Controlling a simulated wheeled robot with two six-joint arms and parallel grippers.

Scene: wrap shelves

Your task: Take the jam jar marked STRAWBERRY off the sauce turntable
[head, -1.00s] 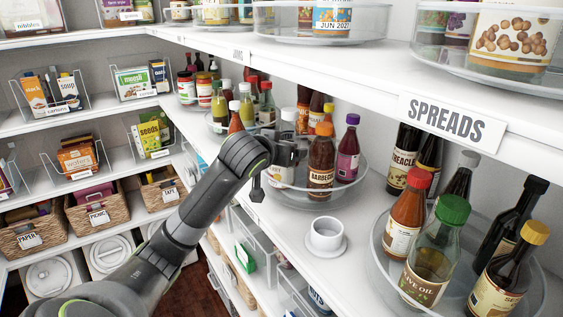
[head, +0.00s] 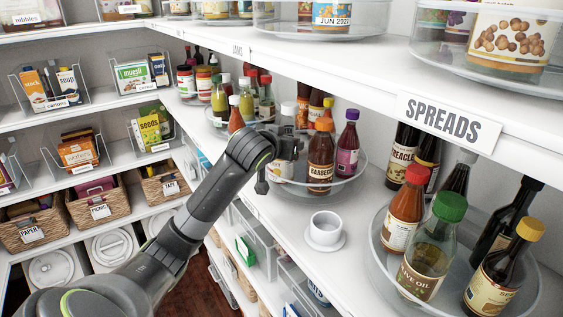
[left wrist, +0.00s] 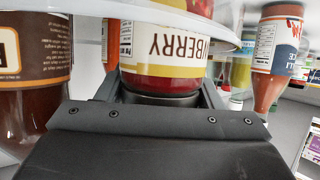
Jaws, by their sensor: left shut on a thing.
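The jam jar (left wrist: 165,50) shows in the left wrist view, which appears upside down. It has red contents and a cream label on which "BERRY" can be read. My left gripper (head: 276,172) is shut on it near its dark lid end. In the head view the gripper is at the left front edge of the sauce turntable (head: 345,188), and I cannot clearly make out the jar there. The turntable's pale rim also crosses the top of the left wrist view (left wrist: 95,8). I cannot tell whether the jar touches the turntable. My right gripper is not in view.
A barbecue bottle (head: 320,163) and several other sauce bottles stand close around the gripper. A white cup on a saucer (head: 326,230) is on the shelf in front. Another bottle turntable (head: 378,268) is at right. The upper shelf (head: 370,70) overhangs.

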